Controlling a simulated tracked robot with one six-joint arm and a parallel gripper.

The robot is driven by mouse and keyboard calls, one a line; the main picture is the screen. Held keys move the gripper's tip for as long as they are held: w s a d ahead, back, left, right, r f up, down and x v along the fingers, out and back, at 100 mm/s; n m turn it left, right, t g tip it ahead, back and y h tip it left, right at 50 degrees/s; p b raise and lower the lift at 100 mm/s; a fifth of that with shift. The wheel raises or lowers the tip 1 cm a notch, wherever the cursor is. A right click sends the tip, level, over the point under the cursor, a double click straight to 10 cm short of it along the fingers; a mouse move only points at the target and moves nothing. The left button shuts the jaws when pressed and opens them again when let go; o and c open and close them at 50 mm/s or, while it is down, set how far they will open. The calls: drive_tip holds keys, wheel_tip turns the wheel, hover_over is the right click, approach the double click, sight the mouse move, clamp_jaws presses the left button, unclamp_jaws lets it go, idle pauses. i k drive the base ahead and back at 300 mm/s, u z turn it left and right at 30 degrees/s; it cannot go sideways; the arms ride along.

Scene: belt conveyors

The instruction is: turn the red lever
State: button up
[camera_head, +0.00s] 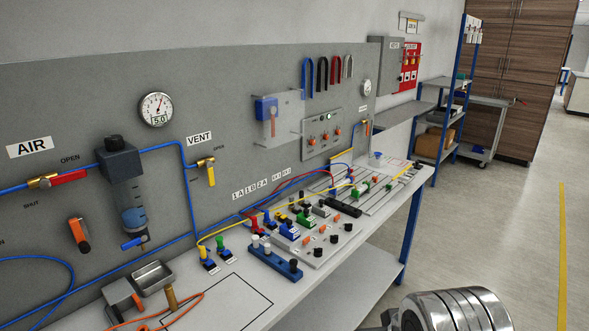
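A red lever (68,178) sits on a brass valve (42,183) on the grey wall panel at the left, under the AIR label (29,146). The lever lies roughly in line with the blue pipe and points right. "OPEN" is printed above it and "SHUT" below left of the valve. My gripper is not in view. A shiny ribbed metal part at the bottom right looks like part of my arm, well apart from the lever.
A yellow-handled valve (207,170) hangs under the VENT label, beside a filter unit (122,175). A gauge (156,109) reads about 5. Open floor lies to the right.

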sight(45, 183)
drive_tip(key=u, duration=1.55)
